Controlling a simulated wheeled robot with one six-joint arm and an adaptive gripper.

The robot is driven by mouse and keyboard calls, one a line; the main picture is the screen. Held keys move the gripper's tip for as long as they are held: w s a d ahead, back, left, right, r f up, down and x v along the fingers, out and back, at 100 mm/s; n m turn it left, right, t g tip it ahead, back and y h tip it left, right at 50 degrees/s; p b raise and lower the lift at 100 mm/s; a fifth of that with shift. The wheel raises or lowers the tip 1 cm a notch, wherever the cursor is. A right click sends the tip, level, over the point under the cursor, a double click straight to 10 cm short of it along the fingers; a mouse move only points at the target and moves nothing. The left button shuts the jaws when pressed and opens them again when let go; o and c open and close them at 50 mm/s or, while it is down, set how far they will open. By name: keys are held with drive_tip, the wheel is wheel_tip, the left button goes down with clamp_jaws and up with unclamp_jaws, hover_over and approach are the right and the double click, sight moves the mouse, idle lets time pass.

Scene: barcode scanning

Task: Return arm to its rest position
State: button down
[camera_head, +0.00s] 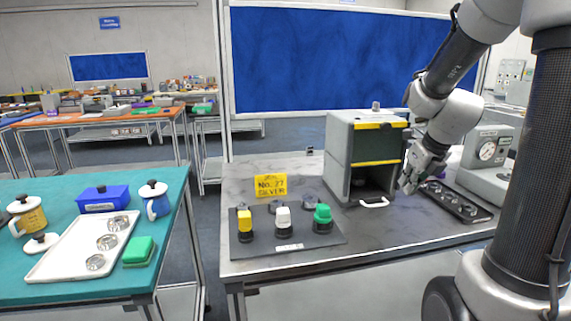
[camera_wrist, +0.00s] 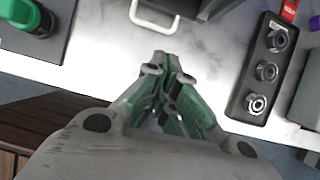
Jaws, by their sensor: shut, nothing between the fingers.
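My gripper (camera_head: 408,184) is at the end of my arm at the right, just right of the grey cabinet (camera_head: 342,150) and above the marbled table. In the wrist view my gripper (camera_wrist: 165,58) points away over the bare tabletop. Its fingers are together with nothing between them. The cabinet's lower front is open and dark inside, with a white handle (camera_head: 374,202) at its foot. The handle also shows in the wrist view (camera_wrist: 150,22).
A black tray with metal rings (camera_head: 458,203) lies right of my gripper, beside a grey gauge machine (camera_head: 490,155). A dark mat (camera_head: 285,246) holds yellow, white and green-topped items at the left. A teal table (camera_head: 70,275) with a white tray stands farther left. The table's front middle is clear.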

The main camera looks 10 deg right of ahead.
drive_tip(key=s+a+r+n, duration=0.2)
drive_tip(key=s+n, duration=0.4)
drive_tip(key=n, duration=0.5)
drive_tip(key=s+a+r+n, duration=0.3)
drive_tip(key=s+n, duration=0.4)
drive_tip(key=n, duration=0.5)
drive_tip(key=s+a+r+n, duration=0.2)
drive_tip(key=s+n, duration=0.5)
drive_tip(key=n, duration=0.5)
drive_tip(key=shift+a+r+g, duration=0.25)
drive_tip(key=shift+a+g, duration=0.15)
drive_tip(key=shift+a, duration=0.35)
